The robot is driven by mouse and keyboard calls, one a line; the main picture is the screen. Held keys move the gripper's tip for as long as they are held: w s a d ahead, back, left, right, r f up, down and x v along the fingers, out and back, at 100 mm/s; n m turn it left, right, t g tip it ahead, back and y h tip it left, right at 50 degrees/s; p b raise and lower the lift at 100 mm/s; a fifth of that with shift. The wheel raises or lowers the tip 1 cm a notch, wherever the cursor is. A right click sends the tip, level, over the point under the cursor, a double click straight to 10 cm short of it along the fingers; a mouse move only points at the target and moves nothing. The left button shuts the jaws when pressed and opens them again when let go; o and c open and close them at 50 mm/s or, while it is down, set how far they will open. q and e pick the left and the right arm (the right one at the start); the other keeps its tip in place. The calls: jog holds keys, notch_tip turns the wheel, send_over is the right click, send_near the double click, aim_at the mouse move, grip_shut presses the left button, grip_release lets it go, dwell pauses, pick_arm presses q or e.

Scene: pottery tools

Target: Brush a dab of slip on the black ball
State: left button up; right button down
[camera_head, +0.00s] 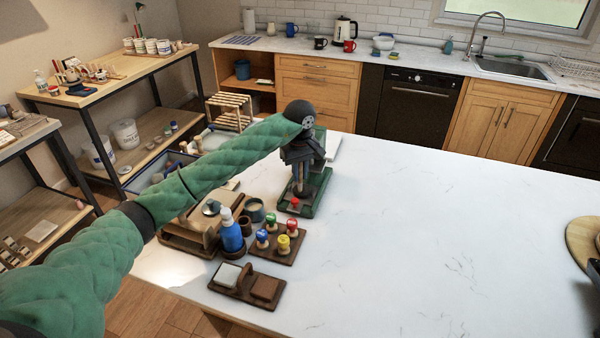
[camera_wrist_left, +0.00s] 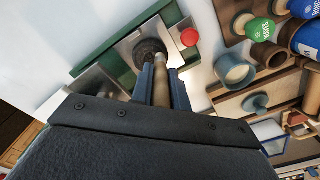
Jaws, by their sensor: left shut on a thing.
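My left gripper (camera_wrist_left: 164,88) is shut on a wooden handle (camera_wrist_left: 161,86), apparently a brush; in the head view my left gripper (camera_head: 302,168) reaches down over a green-framed stand. A dark rounded thing (camera_wrist_left: 150,50), apparently the black ball, sits over the stand's metal plate (camera_wrist_left: 128,44) by the fingertips. The brush tip is not clear, and I cannot tell whether it touches the ball. A small cup with pale tan contents, maybe slip, stands beside the stand (camera_head: 255,212); it also shows in the left wrist view (camera_wrist_left: 236,70). My right gripper is out of view.
A red knob (camera_head: 295,202) is at the stand's near end. A wooden rack with coloured stamps (camera_head: 278,246), a blue bottle (camera_head: 231,236) and a block tray (camera_head: 240,290) crowd the near left. The white counter (camera_head: 430,220) is clear to the right.

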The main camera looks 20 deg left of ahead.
pick_arm(q)
jog(key=shift+f, duration=0.15)
jog(key=shift+s+d+f+b, duration=0.1)
jog(key=shift+d+f+b, duration=0.15)
jog(key=shift+b, duration=0.5)
dwell(2.0)
jog(key=shift+r, duration=3.65)
